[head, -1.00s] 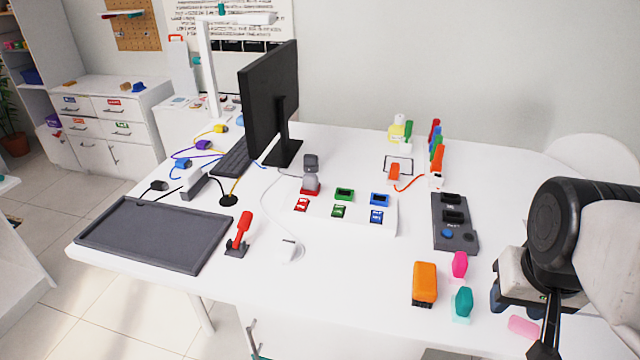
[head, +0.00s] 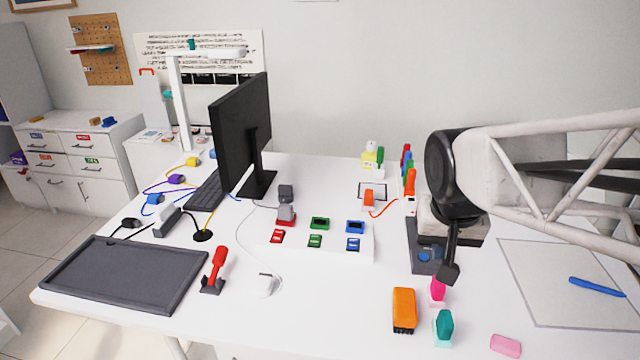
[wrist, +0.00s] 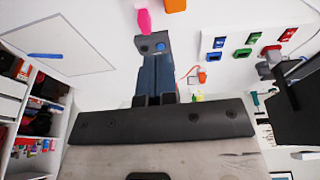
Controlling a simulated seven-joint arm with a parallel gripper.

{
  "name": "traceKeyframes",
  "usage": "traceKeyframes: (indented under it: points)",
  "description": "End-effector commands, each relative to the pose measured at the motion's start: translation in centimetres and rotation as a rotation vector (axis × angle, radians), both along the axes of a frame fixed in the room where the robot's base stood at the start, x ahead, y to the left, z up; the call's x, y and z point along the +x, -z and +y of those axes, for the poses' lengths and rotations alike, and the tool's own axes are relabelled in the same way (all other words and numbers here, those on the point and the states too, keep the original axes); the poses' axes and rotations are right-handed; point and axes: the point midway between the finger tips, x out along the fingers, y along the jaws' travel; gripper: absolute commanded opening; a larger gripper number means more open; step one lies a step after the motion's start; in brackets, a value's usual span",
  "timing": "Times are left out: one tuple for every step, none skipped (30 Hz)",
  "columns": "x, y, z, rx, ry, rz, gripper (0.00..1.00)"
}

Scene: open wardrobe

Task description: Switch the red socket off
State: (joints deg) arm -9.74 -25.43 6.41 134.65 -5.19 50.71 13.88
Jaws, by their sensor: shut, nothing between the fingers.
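The red socket (head: 284,222) is at the left end of a white socket board (head: 340,251) on the table. A grey plug (head: 286,200) stands in it. The red switch (head: 277,237) lies just in front, with green (head: 315,241) and blue (head: 353,244) switches to its right. The red switch also shows at the right of the wrist view (wrist: 288,34). My gripper (head: 449,272) is shut and empty, to the right of the board and apart from it, partly hiding a dark button panel. Its short fingers show in the wrist view (wrist: 154,100).
A monitor (head: 240,135) stands behind and left of the board. A red joystick (head: 216,270) and a white mouse (head: 266,284) are front left. An orange block (head: 404,310), a teal piece (head: 443,327) and a pink eraser (head: 505,345) are front right. The tabletop before the board is mostly clear.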

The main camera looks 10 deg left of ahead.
Motion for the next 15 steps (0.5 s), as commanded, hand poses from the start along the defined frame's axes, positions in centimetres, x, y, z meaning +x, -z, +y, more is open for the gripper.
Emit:
traceKeyframes:
  points:
    - [1.0, 0.0, 0.8, -0.002, -0.004, 0.001, 0.00]
    - [1.6, -0.1, 1.2, -0.002, -0.004, -0.002, 0.00]
    - [2.3, -0.1, 1.9, -0.002, -0.005, -0.003, 0.00]
    - [2.8, -0.1, 2.3, -0.003, -0.003, -0.004, 0.00]
    - [3.4, -0.2, 2.8, -0.003, -0.004, -0.006, 0.00]
    - [4.1, -0.2, 3.4, -0.004, -0.003, -0.007, 0.00]
    - [4.6, -0.2, 3.9, -0.004, -0.004, -0.008, 0.00]
    - [5.2, -0.3, 4.4, -0.005, -0.004, -0.010, 0.00]
    - [5.9, -0.3, 5.1, -0.005, -0.004, -0.012, 0.00]
    - [6.4, -0.2, 5.7, -0.006, -0.005, -0.013, 0.00]
    - [6.9, -0.2, 6.2, -0.006, -0.004, -0.016, 0.00]
    - [7.6, -0.2, 7.0, -0.005, -0.005, -0.018, 0.00]
    - [8.1, -0.1, 7.6, -0.006, -0.006, -0.019, 0.00]
    - [8.6, -0.1, 8.1, -0.006, -0.005, -0.021, 0.00]
    - [9.3, 0.0, 8.9, -0.006, -0.006, -0.023, 0.00]
